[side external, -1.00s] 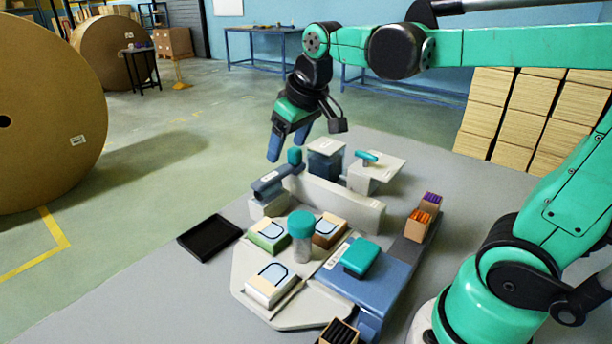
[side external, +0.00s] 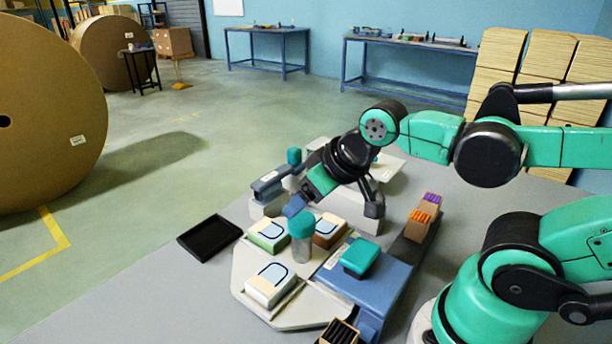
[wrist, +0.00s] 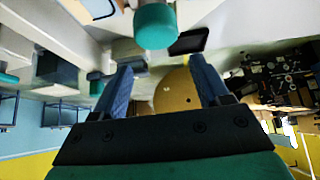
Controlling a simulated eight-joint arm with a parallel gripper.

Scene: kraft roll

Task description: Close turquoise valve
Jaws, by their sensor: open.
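Several turquoise parts show, and I cannot tell for certain which is the valve. A turquoise handle sits on a white block (side external: 392,170) at the back and is mostly hidden behind my wrist. A small upright turquoise knob (side external: 294,156) stands on the grey-blue fixture (side external: 268,186) at the back left. A jar with a turquoise lid (side external: 301,224) stands at the front middle; the lid appears large at the top of the wrist view (wrist: 155,25). My gripper (side external: 296,207) is tilted down just behind the jar. In the wrist view its blue fingers (wrist: 160,72) are apart, with nothing between them.
A turquoise block (side external: 361,257) sits on a blue base. A black tray (side external: 210,238) lies at left and small holders (side external: 420,222) stand at right. The table's left front is bare.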

